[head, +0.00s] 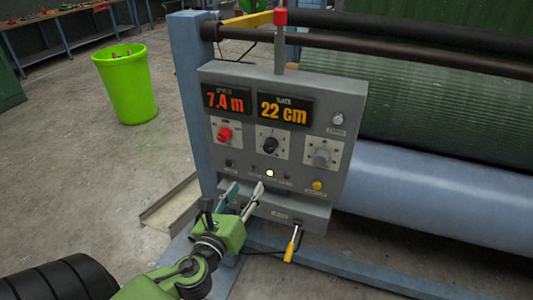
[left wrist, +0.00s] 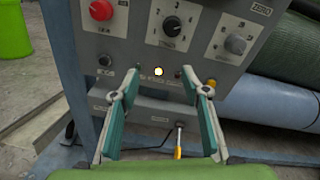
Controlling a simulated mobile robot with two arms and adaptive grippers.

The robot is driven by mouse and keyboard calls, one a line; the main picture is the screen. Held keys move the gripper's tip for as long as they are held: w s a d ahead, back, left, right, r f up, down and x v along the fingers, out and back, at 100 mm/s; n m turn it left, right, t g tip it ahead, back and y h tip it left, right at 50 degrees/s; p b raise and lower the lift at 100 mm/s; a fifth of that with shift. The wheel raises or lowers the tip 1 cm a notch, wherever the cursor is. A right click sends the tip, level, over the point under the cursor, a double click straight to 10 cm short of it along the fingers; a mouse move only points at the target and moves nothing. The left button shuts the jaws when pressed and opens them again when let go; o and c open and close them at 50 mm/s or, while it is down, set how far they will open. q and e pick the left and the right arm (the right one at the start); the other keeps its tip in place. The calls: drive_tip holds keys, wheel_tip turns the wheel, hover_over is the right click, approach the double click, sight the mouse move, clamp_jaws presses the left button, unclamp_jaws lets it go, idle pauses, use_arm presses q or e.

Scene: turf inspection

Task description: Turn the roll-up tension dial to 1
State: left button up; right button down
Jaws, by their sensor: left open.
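The grey control panel (head: 300,96) carries a black numbered dial (head: 269,145) in its middle; its pointer setting is too small to read surely. The dial also shows near the top of the left wrist view (left wrist: 172,27). A second, grey knob (head: 321,154) sits to its right, and a red knob (head: 224,134) to its left. The labels are too small to read for certain. My left gripper (head: 245,190) is open and empty, in front of the panel's lower part and below the dials, apart from them. My right gripper is not in view.
A lit indicator (head: 270,173) and a yellow button (head: 317,184) sit low on the panel. A yellow-handled lever (head: 292,246) hangs below. A green turf roll (head: 430,95) and blue roller (head: 430,195) lie to the right. A green bin (head: 127,85) stands left on open floor.

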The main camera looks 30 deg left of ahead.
sight(268, 149)
use_arm(q)
drive_tip(key=shift+m+t, duration=0.4)
drive_tip(key=shift+m, duration=0.2)
drive_tip(key=w+r+p, duration=0.1)
drive_tip(key=w, duration=0.3)
drive_tip(key=w+a+r+p, duration=0.1)
drive_tip(key=w, duration=0.3)
drive_tip(key=w+r+p, duration=0.1)
drive_tip(key=w, duration=0.3)
drive_tip(key=shift+w+a+r, duration=0.1)
drive_tip(key=shift+a+r, duration=0.25)
drive_tip(key=shift+r, duration=0.05)
drive_tip(key=shift+w+a, duration=0.1)
drive_tip(key=shift+w, duration=0.3)
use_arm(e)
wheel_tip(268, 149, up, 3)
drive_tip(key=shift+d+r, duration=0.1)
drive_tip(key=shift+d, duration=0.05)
use_arm(q)
drive_tip(key=c, duration=1.1)
